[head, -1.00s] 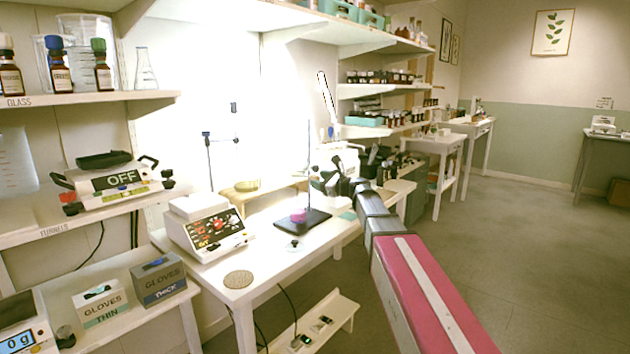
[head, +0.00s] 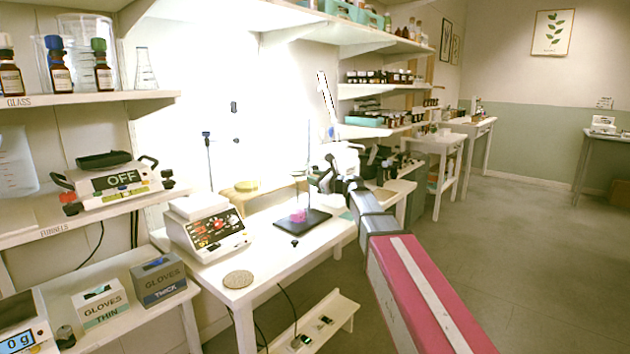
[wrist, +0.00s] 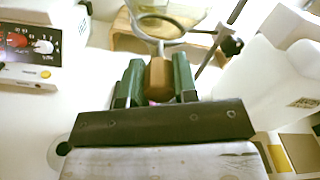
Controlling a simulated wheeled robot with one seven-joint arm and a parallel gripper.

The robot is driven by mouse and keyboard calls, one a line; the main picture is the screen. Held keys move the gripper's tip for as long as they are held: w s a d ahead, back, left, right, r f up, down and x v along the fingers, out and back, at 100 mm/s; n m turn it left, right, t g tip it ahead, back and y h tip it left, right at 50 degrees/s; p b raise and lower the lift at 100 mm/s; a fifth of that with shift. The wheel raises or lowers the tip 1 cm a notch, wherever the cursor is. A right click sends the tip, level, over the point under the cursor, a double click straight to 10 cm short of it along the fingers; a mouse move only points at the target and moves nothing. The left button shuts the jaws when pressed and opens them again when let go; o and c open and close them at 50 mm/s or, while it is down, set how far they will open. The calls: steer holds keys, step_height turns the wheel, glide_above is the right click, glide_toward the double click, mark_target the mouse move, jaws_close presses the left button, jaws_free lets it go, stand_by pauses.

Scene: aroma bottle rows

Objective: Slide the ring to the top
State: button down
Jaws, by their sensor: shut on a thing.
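The stand has a dark base plate (head: 316,224) on the white table and a thin upright rod (head: 308,162). In the wrist view, a grey metal ring (wrist: 136,27) extends away beyond my fingertips, with a brown grip piece (wrist: 158,78) at its near end. My gripper (wrist: 157,82) is shut on this piece, one green finger on each side. In the head view my gripper (head: 324,181) is beside the rod, above the base; the ring is too small there to tell clearly. A dark knob (wrist: 231,46) shows right of the ring.
A pink thing (head: 298,216) lies on the base. A hotplate-like device (head: 207,226) stands left, and a wooden riser (head: 240,193) with a yellowish dish is behind. A white jug (wrist: 268,85) stands close on the right in the wrist view. A shelf overhangs the back.

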step_height(320, 180, up, 16)
steer(key=shift+r, duration=0.2)
steer(key=shift+w, duration=0.1)
stand_by(0.3)
steer(key=c, duration=0.9)
jaws_free()
steer(key=v, duration=1.1)
steer(key=shift+a, duration=0.1)
steer(key=shift+f, duration=0.1)
